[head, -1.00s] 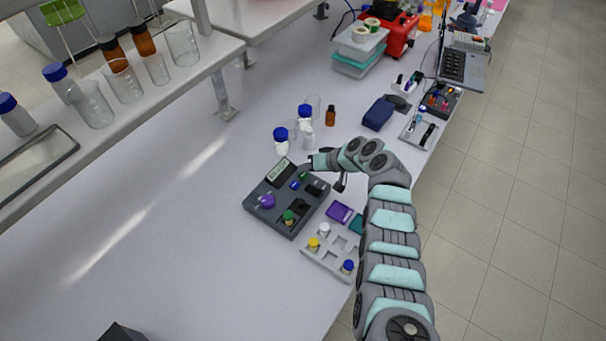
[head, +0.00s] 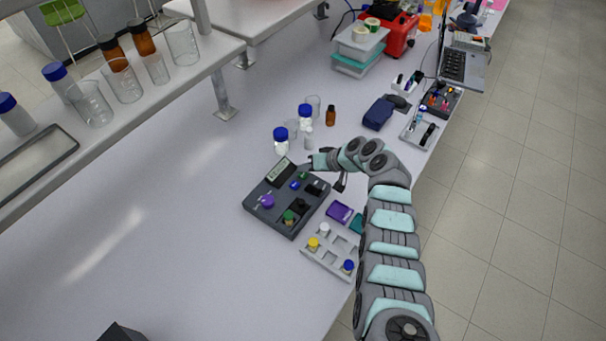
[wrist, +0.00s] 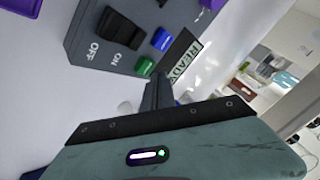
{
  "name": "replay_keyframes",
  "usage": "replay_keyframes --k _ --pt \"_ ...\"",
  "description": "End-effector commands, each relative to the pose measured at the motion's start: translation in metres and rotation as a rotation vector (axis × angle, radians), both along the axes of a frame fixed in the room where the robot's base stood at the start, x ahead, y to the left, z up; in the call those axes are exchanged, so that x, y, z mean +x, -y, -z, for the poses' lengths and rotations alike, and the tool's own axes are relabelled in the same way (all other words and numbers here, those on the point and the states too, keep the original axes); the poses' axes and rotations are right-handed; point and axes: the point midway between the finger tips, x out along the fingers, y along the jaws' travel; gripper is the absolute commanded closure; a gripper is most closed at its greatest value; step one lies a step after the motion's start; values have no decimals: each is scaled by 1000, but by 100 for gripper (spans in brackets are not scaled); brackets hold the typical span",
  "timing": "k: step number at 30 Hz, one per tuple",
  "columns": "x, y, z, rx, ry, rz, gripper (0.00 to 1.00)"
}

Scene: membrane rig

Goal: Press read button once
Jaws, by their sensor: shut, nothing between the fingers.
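The dark grey rig (head: 262,213) lies on the bench in the head view, with a tilted display (head: 280,173) on its far edge. In the wrist view the display (wrist: 184,58) shows "READY". A green button (wrist: 145,67) and a blue button (wrist: 162,40) sit beside it; no label naming the read button is legible. My gripper (head: 309,168) is at the rig's far right edge. In the wrist view my shut, empty gripper (wrist: 158,82) points at the panel close to the green button. I cannot tell whether it touches it.
An ON/OFF rocker switch (wrist: 118,30) is beside the buttons. A purple knob (head: 267,201) is on the rig. Blue-capped bottles (head: 281,140) stand just behind it. A grey tray with vials (head: 328,262) and a purple block (head: 339,212) lie to the right. The bench to the left is clear.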

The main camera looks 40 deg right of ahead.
Motion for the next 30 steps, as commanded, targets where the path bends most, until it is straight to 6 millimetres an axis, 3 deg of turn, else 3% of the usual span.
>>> replay_keyframes --k 6,30 --pt "0 0 9 0 0 0 100" --pt "0 0 11 -1 0 -1 100"
